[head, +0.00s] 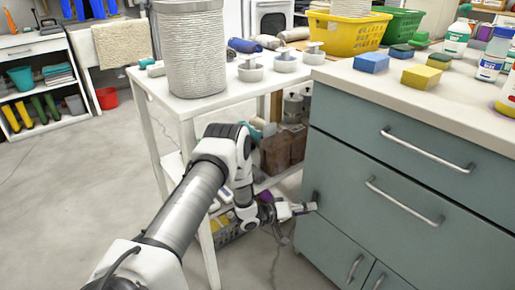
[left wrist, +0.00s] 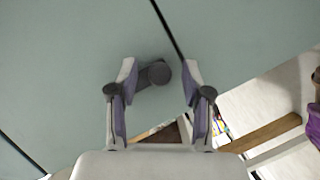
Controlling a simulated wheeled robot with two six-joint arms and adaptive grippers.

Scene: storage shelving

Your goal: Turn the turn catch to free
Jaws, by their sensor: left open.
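The turn catch (left wrist: 158,74) is a small dark grey piece with a round end and a short arm, on the grey-green cabinet front. In the left wrist view it lies between the fingertips of my left gripper (left wrist: 161,77), its short arm pointing to the lower left. In the head view the catch (head: 316,197) is a small dark spot near the cabinet's left edge. My left gripper (head: 302,208) is open in front of it there. Whether a finger touches the catch, I cannot tell. My right gripper is not in view.
The cabinet (head: 345,165) has drawers with bar handles and lower doors. A white table (head: 180,108) with a ribbed bin (head: 190,50) stands to its left, close to my left arm. Sponges and bottles stand on the cabinet top (head: 400,95). The floor (head: 70,210) at left is clear.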

